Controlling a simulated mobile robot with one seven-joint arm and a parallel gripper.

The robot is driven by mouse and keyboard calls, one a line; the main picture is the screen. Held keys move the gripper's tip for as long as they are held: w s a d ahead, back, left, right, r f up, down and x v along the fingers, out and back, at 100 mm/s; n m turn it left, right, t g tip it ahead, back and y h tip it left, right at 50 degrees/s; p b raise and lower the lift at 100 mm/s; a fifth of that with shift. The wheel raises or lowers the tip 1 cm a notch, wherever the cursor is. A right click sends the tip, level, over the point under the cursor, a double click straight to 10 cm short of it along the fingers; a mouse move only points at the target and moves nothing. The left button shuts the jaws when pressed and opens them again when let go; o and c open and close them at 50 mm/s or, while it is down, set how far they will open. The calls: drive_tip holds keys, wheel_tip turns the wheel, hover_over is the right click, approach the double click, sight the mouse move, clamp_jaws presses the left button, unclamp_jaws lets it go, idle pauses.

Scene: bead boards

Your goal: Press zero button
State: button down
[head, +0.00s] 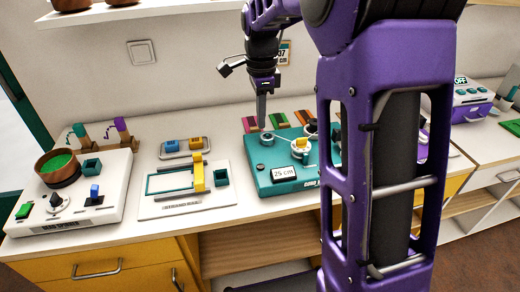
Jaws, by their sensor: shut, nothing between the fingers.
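A teal device (258,184) sits on the counter in the middle of the head view. No zero label is readable, so I cannot tell which part is the button. My gripper (261,127) is shut and empty, pointing down just above the round teal part. I cannot tell whether they touch. My arm hides the device's right side.
A white board with a yellow slider (199,173) and a bead spinner (72,205) with a brown bowl stand to the left. Coloured blocks (278,121) lie behind the device. A purple and white device (470,97) is at the far right.

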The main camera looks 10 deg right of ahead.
sight(261, 167)
wheel_tip(261, 167, down, 14)
drive_tip(key=b, duration=0.2)
drive_tip(key=shift+b, duration=0.3)
drive_tip(key=shift+s+f+b, duration=0.15)
drive_tip(key=shift+f+b, duration=0.15)
drive_tip(key=shift+f, duration=0.55)
drive_tip(key=shift+s, duration=0.1)
drive_tip(key=shift+r+p, duration=0.45)
wheel_tip(261, 167, up, 14)
drive_tip(key=p, duration=0.4)
drive_tip(key=shift+w, duration=0.3)
